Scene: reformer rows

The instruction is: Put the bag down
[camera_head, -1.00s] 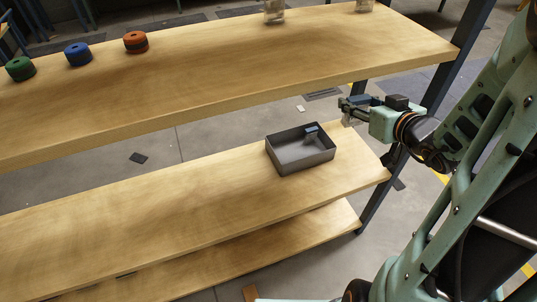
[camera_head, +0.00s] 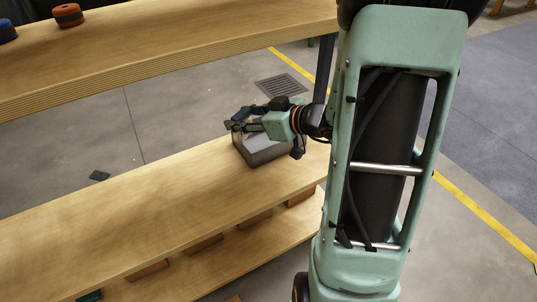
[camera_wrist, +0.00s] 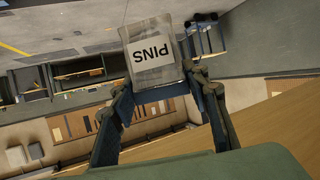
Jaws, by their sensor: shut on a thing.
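The bag is clear with a white label reading "PINS" (camera_wrist: 153,58), upside down in the wrist view. My gripper (camera_wrist: 160,93) is shut on the bag's edge there, a finger on each side. In the head view my gripper (camera_head: 234,126) is at the lower shelf's right end, over or just in front of a grey open bin (camera_head: 268,154). The gripper and wrist cover much of the bin's opening. The bag is hard to make out in that view, and I cannot tell whether it is inside the bin's walls.
The lower wooden shelf (camera_head: 130,215) is bare left of the bin. The upper shelf (camera_head: 170,40) runs above and behind, with an orange spool (camera_head: 68,14) and a blue spool (camera_head: 7,30). A dark shelf post (camera_head: 325,68) stands just behind my wrist.

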